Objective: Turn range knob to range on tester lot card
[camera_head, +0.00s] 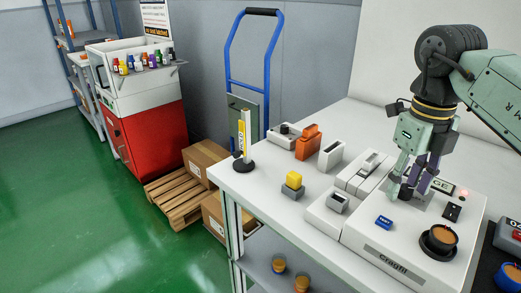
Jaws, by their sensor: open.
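The tester is a white box (405,262) marked "Craufil" at the right of the table. A label ending in "GE" (443,186) shows on its top, its left part hidden by my gripper. My gripper (408,192) is open and points down over the tester's rear part, beside this label. The fingers cover what lies under them, so I cannot make out the range knob or tell whether they touch anything. A round brown-topped part in a black ring (440,238) sits at the tester's front right. I cannot identify a lot card.
A small blue tag (384,222), a black switch (452,211) and a red light (462,193) are on the tester. Left of it stand white devices (362,172), a yellow-topped block (293,183) and an orange device (308,142). A dark box (508,238) is at the right.

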